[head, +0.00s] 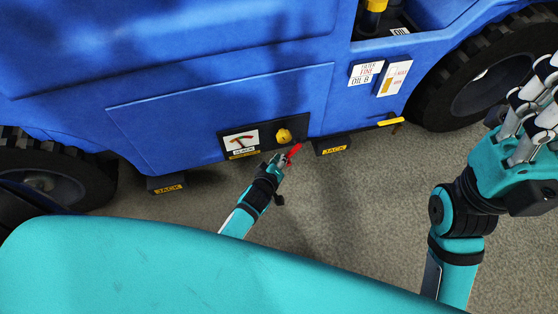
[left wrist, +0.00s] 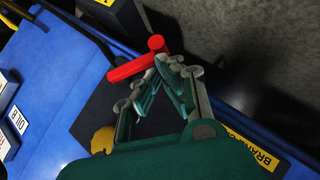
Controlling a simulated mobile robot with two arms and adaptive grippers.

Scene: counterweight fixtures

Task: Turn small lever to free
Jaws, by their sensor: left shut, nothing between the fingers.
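A small red lever (head: 295,151) sticks out at the lower right of a dark panel (head: 294,131) on the blue vehicle. In the left wrist view the red lever (left wrist: 130,68) is a bar with a crosspiece at its end. My left gripper (head: 285,158) is shut and empty, its fingertips right beside the lever. In the left wrist view the left gripper's tips (left wrist: 172,64) come together next to the lever's end; I cannot tell if they touch it. My right gripper (head: 535,95) is raised at the right edge, away from the panel, partly cut off.
A yellow knob (head: 284,135) and a gauge label (head: 239,139) are on the same panel. Jack blocks (head: 333,146) and (head: 166,184) stand below the vehicle's side. A yellow handle (head: 390,122) is farther right. Grey floor (head: 360,210) in front is clear.

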